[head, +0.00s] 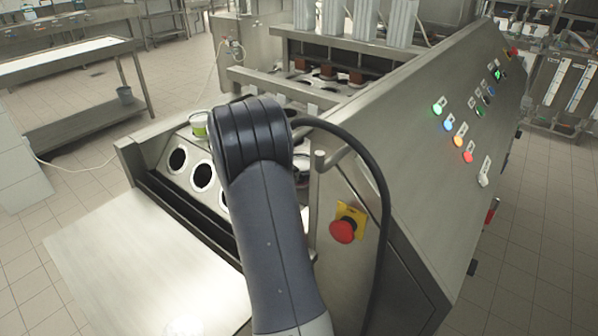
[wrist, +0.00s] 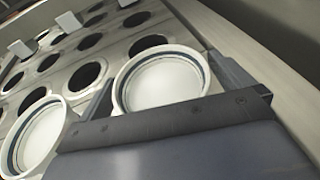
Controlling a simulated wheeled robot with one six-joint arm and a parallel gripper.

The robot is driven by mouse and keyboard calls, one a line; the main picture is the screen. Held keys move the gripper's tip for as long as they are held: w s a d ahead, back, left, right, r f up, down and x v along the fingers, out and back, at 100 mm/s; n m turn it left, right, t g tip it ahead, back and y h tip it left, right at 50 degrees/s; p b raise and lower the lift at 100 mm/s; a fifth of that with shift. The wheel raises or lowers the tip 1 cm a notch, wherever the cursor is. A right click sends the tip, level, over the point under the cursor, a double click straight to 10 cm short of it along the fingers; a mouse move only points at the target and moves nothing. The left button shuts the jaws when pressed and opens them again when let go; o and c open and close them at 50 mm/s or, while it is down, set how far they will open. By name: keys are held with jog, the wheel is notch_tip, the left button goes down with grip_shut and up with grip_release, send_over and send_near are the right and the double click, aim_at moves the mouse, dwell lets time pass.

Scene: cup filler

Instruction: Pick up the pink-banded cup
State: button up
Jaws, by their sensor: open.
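In the wrist view my gripper (wrist: 166,84) is open, with one finger on each side of a round white cup (wrist: 160,78) seen from above. Whether the fingers touch it I cannot tell. A second white cup (wrist: 36,134) sits just left of the left finger. No pink band shows clearly on either cup from this angle. In the head view a green-banded cup (head: 199,125) stands at the left of the holes, and part of another cup (head: 301,167) shows right of my arm. My gripper is hidden behind the arm there.
The filler's plate has rows of round empty holes (wrist: 88,75). A slanted steel side panel (head: 440,110) with lit buttons and a red stop button (head: 343,230) rises on the right. A flat steel shelf (head: 140,262) at the front left is bare.

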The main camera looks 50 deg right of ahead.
jog(key=c, duration=1)
jog(key=shift+c, duration=0.3)
jog(key=shift+r, duration=0.1)
